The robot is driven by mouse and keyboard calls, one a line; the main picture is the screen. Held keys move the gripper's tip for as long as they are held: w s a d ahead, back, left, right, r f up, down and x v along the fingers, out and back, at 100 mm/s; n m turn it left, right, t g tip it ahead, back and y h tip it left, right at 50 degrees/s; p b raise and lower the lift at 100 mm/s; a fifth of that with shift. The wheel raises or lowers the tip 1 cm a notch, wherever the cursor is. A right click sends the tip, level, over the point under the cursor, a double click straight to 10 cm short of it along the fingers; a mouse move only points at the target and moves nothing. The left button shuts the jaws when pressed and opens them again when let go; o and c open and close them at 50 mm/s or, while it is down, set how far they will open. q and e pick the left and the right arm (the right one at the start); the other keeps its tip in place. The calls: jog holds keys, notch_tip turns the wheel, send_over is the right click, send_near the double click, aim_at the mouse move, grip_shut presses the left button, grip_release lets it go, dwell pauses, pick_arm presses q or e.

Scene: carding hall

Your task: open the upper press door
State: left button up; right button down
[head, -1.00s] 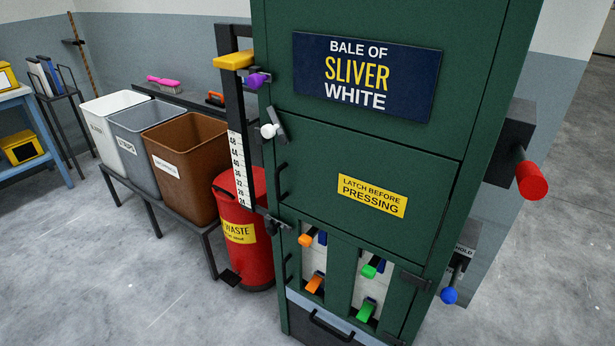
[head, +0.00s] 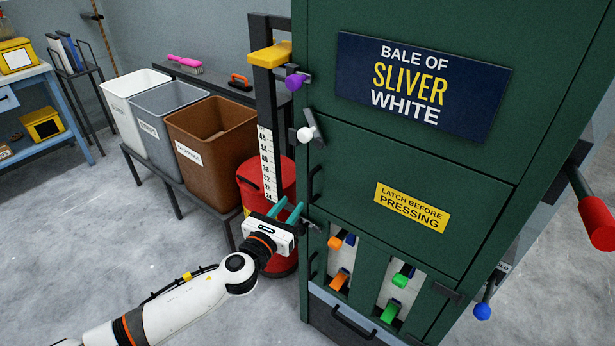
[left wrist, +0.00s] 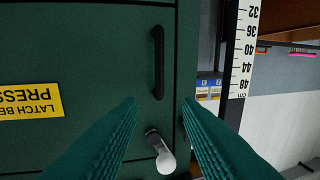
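The upper press door (head: 390,205) is a green panel with a yellow "LATCH BEFORE PRESSING" label (head: 412,207). It looks shut, flush with the green press. A black bar handle (head: 316,183) is at its left edge. Above it is a grey latch with a white knob (head: 305,134). My left gripper (head: 285,209) is open and empty, left of the press and below the handle in the head view. In the left wrist view, which is upside down, the handle (left wrist: 158,62) and white knob (left wrist: 165,161) show beyond the spread teal fingers. My right gripper is not in view.
A black post with a white scale (head: 267,160) and yellow block (head: 268,55) stands beside the press's left edge. A red waste bin (head: 252,180) and several open bins are behind my gripper. A red-ended lever (head: 597,222) juts out right. Grey floor is clear at left front.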

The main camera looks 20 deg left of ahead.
aim_at(309, 183)
pick_arm(q)
jog(key=w, duration=0.3)
jog(key=w+d, duration=0.1)
jog(key=w, duration=0.7)
jog(key=shift+w+d+f, duration=0.1)
jog(key=shift+w+d, duration=0.05)
jog(key=shift+d, duration=0.25)
grip_shut()
